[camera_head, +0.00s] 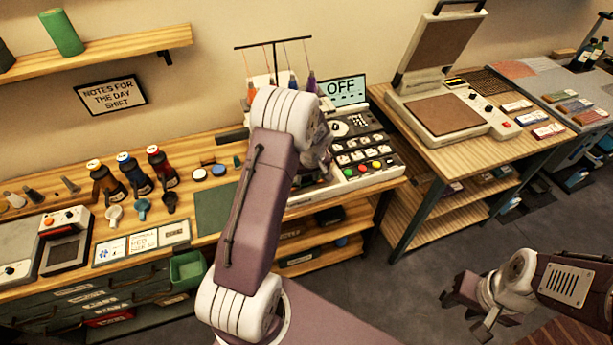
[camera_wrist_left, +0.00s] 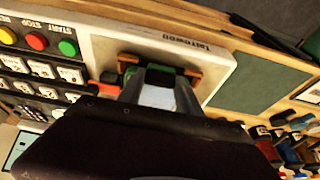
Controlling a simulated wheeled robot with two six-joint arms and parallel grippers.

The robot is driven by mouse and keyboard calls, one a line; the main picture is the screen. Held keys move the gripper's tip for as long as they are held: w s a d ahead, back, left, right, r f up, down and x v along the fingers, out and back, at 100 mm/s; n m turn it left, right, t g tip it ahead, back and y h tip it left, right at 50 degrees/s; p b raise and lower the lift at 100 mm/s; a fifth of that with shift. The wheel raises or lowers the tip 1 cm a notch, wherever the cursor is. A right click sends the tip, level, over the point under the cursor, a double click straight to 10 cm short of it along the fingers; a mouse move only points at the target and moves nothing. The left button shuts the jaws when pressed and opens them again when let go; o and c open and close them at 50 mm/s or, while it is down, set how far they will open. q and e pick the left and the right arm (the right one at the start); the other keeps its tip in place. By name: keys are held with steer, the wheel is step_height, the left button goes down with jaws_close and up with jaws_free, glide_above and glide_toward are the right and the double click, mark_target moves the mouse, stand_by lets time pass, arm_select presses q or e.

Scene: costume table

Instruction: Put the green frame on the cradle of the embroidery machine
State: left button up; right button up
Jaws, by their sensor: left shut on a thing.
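The embroidery machine (camera_head: 360,155) stands on the wooden table, with a button panel and a screen reading OFF. My left gripper (camera_wrist_left: 160,85) is over the machine's white front part (camera_wrist_left: 215,52) and shut on the green frame (camera_wrist_left: 130,66), of which only a little green shows by the fingers. A pale patch lies between the fingers. The brown cradle (camera_wrist_left: 193,72) shows just past the fingertips; I cannot tell whether the frame touches it. In the head view my left arm hides the frame and cradle. My right gripper (camera_head: 470,305) is open and empty, above the floor at lower right.
A dark green mat (camera_head: 217,208) lies left of the machine. Thread bottles (camera_head: 128,172) and colored pots stand further left. A heat press (camera_head: 440,105) stands on a separate table at right. Thread spools (camera_head: 280,80) rise behind my left arm.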

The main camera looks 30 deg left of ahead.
arm_select(q)
steer(key=shift+f+b, duration=0.4)
steer(key=o, duration=1.3)
steer(key=shift+o, duration=0.2)
steer(key=shift+r+p, duration=1.55)
steer(key=shift+r, duration=0.75)
steer(key=s+d+r+b, duration=0.2)
steer(key=s+d+r, duration=0.1)
steer(key=s+d, duration=0.1)
steer(key=shift+d, duration=0.3)
